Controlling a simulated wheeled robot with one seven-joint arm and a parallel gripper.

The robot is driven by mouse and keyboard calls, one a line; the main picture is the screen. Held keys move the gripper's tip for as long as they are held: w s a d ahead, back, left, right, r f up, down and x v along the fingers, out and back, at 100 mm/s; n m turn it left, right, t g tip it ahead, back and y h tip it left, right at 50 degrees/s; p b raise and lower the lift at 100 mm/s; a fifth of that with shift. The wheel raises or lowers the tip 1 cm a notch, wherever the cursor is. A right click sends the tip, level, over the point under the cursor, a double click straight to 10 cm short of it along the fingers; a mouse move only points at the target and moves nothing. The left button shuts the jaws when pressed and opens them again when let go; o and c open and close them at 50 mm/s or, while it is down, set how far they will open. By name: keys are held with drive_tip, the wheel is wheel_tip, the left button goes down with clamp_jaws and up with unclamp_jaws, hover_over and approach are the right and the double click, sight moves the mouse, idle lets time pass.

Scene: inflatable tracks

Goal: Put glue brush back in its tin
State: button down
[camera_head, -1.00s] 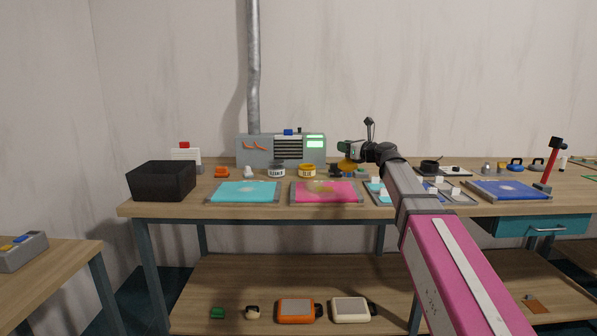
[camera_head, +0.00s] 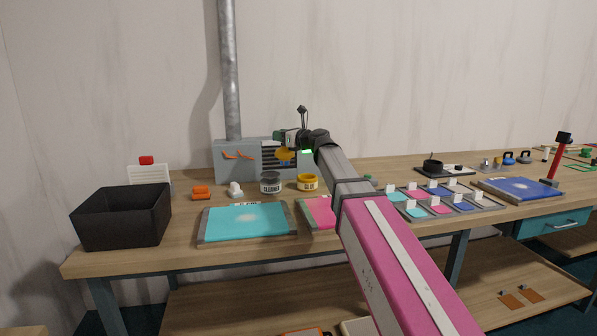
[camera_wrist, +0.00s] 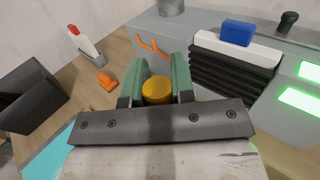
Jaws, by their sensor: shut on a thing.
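The glue tin (camera_head: 308,183) is yellow with a GLUE label and a dark, open-looking top. It stands upright on the workbench, right of the grey CLEANER tin (camera_head: 270,183). My gripper (camera_head: 287,146) is shut on the glue brush, of which a round yellow-orange cap (camera_head: 285,155) shows. The cap also shows between my green fingers in the wrist view (camera_wrist: 157,91). The brush is held above the bench, left of and higher than the glue tin in the head view. Its bristles cannot be made out. The tin is not visible in the wrist view.
A grey machine (camera_head: 232,160) with a pipe stands behind the tins. A black bin (camera_head: 122,218), orange piece (camera_head: 201,192) and white piece (camera_head: 235,189) are to the left. A cyan-filled screen (camera_head: 248,222) lies in front. My arm hides part of a pink screen (camera_head: 316,212).

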drive_tip(key=w+d+f, duration=0.6)
drive_tip(key=d+f, duration=0.2)
drive_tip(key=f, duration=0.2)
drive_tip(key=shift+d, duration=0.2)
drive_tip(key=shift+w+f, duration=0.1)
drive_tip(key=shift+f, duration=0.15)
drive_tip(key=c, duration=1)
unclamp_jaws()
drive_tip(key=shift+o, duration=0.2)
drive_tip(key=shift+r, duration=0.15)
drive_tip(key=v, duration=1.2)
